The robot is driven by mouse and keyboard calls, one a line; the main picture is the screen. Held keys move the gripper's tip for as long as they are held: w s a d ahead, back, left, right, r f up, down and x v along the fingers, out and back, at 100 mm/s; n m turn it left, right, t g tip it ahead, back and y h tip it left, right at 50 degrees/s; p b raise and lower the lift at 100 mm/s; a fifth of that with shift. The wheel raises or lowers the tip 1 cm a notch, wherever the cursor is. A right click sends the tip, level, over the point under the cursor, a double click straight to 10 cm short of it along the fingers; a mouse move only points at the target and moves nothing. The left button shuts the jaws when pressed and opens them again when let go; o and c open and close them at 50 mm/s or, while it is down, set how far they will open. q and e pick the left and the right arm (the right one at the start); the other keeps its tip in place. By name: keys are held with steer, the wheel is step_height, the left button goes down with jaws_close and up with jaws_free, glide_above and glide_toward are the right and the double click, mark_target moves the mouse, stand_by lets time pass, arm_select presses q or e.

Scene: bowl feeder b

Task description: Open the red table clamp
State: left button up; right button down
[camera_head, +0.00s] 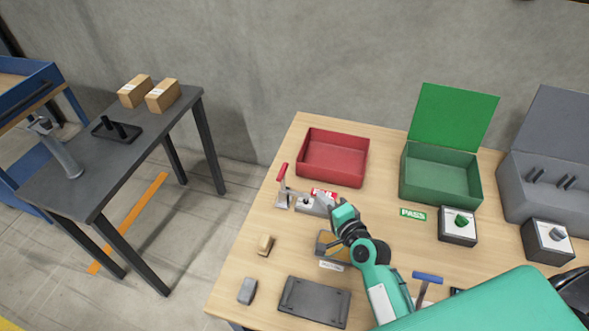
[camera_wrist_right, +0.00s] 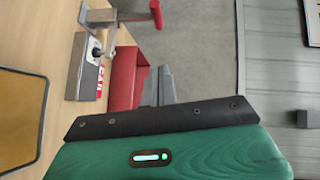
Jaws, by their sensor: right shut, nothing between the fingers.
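The red table clamp (camera_head: 282,190) stands near the left edge of the wooden table. Its red handle (camera_head: 281,172) points up, and its grey metal body is on the table. In the right wrist view the clamp (camera_wrist_right: 98,18) is at the upper left, with the red handle tip (camera_wrist_right: 156,14) at the top. My right gripper (camera_head: 331,208) is to the right of the clamp, apart from the handle. Its grey fingers (camera_wrist_right: 160,88) are together and empty in the wrist view. My left gripper is not in view.
A red bin (camera_head: 333,173) stands behind the clamp. A green box (camera_head: 440,193) and a grey box (camera_head: 545,205) are to the right. A wooden block (camera_head: 265,244), a grey block (camera_head: 247,291) and a dark tray (camera_head: 314,302) lie in front. A dark table (camera_head: 110,160) stands left, across a gap.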

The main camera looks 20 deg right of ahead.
steer(key=shift+s+r, duration=0.1)
steer(key=shift+r, duration=0.1)
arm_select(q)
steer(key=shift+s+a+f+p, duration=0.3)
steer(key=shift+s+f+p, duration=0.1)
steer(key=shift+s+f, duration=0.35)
arm_select(e)
steer(key=a+x, duration=0.3)
steer(key=x, duration=1)
steer(key=shift+s+f, duration=0.3)
steer(key=shift+s, duration=0.05)
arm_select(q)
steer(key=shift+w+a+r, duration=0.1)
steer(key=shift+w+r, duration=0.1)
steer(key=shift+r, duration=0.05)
arm_select(e)
steer(key=shift+d+r, duration=0.1)
